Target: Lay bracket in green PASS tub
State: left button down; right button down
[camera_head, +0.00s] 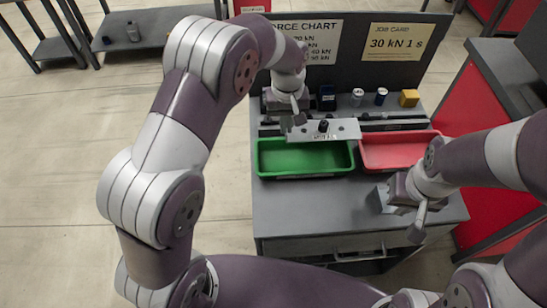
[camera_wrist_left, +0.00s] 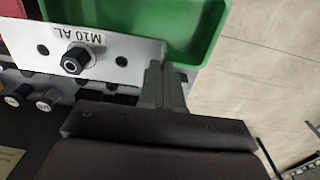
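The bracket (camera_head: 347,129) is a light grey plate with holes, a black bolt and an "M10 AL" label. It also shows in the left wrist view (camera_wrist_left: 120,58). My left gripper (camera_head: 297,118) is shut on one end of the bracket, with its fingers (camera_wrist_left: 163,85) close together there. The bracket is held level-looking above the back edge of the green tub (camera_head: 305,172), which looks empty. The tub shows behind the bracket in the left wrist view (camera_wrist_left: 190,22). My right gripper (camera_head: 418,222) is over the right front of the bench; its finger gap cannot be made out.
A red tub (camera_head: 393,163) stands right of the green one. A dark rail (camera_head: 395,126) runs behind it. A blue item (camera_head: 327,98), small cylinders (camera_head: 357,97) and a yellow block (camera_head: 409,98) stand at the back. The bench front (camera_head: 300,208) is clear.

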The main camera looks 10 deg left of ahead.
pick_arm(q)
jog(key=s+a+f, duration=0.4)
jog(key=s, duration=0.1)
jog(key=shift+p, duration=0.3)
notch_tip(320, 180, down, 4)
jog(key=shift+w+d+r, duration=0.1)
jog(key=shift+w+r, duration=0.05)
jog(key=shift+r, duration=0.05)
jog(key=shift+f, duration=0.6)
jog(key=c, duration=1.6)
grip_release()
